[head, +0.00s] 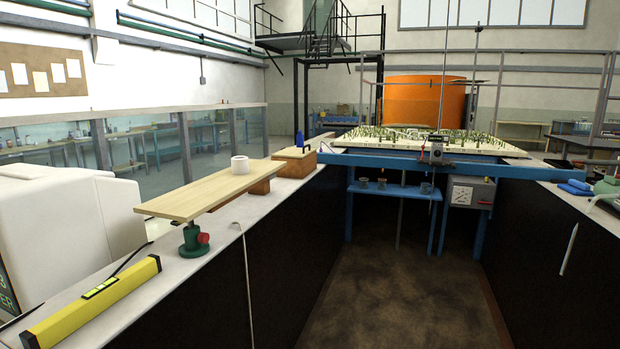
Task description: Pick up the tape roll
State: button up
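The tape roll (240,165) is a short white ring with its hole facing up. It sits on a pale wooden board (187,198) on the left-hand ledge, towards the board's far end. The board lies across a brown block (264,184) at its far end and a green jack (194,239) with a red knob nearer to me. The roll stands clear, with nothing touching its sides. My gripper is not in view.
A yellow spirit level (92,302) lies on the ledge (214,246) in front of the board. A blue bottle (300,139) stands behind the roll. A white cord (246,280) hangs over the ledge edge. A blue beam (430,163) crosses the dark trough.

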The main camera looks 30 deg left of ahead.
aim_at(240, 165)
jog(key=u, duration=0.2)
jog(key=i, duration=1.7)
jog(key=u, duration=1.45)
jog(key=i, duration=1.3)
jog(key=u, duration=0.95)
